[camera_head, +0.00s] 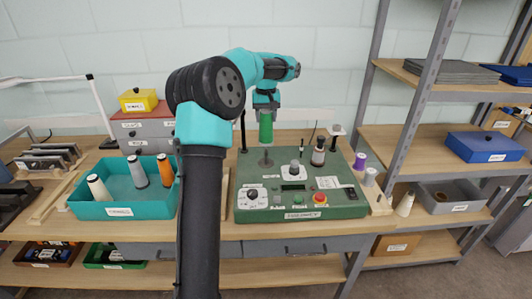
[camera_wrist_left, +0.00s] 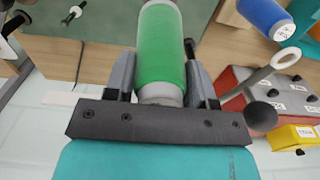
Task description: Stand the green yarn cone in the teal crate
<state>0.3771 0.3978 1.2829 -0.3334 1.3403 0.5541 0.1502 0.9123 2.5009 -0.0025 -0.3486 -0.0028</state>
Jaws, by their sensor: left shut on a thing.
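The green yarn cone (camera_head: 266,127) hangs from my left gripper (camera_head: 265,98), above the green machine. In the left wrist view the green yarn cone (camera_wrist_left: 162,45) sits between the two fingers of my left gripper (camera_wrist_left: 162,82), which is shut on it near its pale end. The teal crate (camera_head: 122,211) stands on the bench to the left, apart from the cone. It holds a white cone (camera_head: 98,187), a grey-blue cone (camera_head: 137,172) and an orange cone (camera_head: 165,171). My right gripper is out of view.
The green machine (camera_head: 300,212) has knobs, a red button and a disc-shaped post (camera_head: 265,160) under the cone. A red box (camera_head: 145,133) with a yellow box (camera_head: 138,101) on top stands behind the crate. My left arm crosses between crate and machine. Some room shows inside the crate.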

